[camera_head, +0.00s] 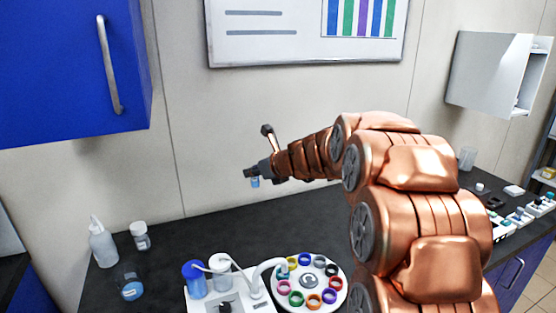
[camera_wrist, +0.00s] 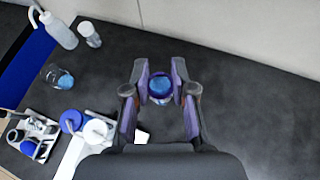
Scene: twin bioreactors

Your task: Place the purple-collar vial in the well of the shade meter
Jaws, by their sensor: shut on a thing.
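My gripper (camera_head: 250,173) is shut on a small clear vial (camera_head: 255,183) with blue liquid, held in the air above the dark bench. In the wrist view my gripper (camera_wrist: 160,82) has its two fingers on either side of the vial (camera_wrist: 160,88). Its collar looks purplish there, though the fingers partly cover it. The vial looks upright and clear of the bench. I cannot tell for certain which device is the shade meter; several small white devices (camera_head: 520,217) stand at the bench's right end, partly behind my arm.
A white round carousel (camera_head: 309,262) with several coloured rings stands at the front, beside a twin-vessel unit with a blue-topped vessel (camera_head: 195,279). A squeeze bottle (camera_head: 102,245), a white-capped jar (camera_head: 139,237) and a beaker (camera_head: 131,287) stand left. The bench below my gripper is clear.

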